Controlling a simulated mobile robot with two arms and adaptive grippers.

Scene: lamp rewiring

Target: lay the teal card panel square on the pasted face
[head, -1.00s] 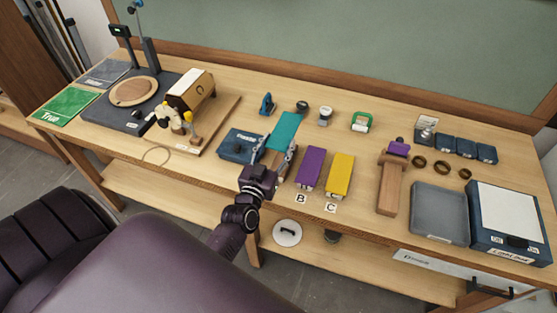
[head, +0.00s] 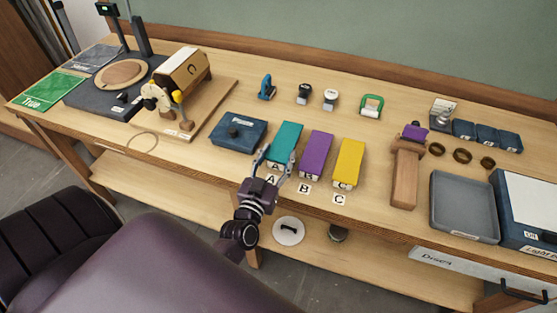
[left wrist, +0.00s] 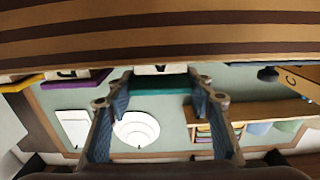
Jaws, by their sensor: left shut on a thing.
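The teal card panel (head: 286,138) lies in a row beside a purple block (head: 316,150) and a yellow block (head: 349,160). My left gripper (head: 276,159) is at its near end, with a finger on each side, shut on it. In the left wrist view the teal edge (left wrist: 160,83) spans the gap between the fingertips. A wooden form (head: 186,70) with a pale upper face stands on a wooden board at the back left. I cannot tell whether that face carries paste. My right gripper is not in view.
Label cards A, B and C (head: 340,199) lie along the front edge. A dark blue box (head: 239,132) stands just left of the teal panel. A wooden stand (head: 405,170) and grey tray (head: 464,207) are to the right. Small tools stand behind the row.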

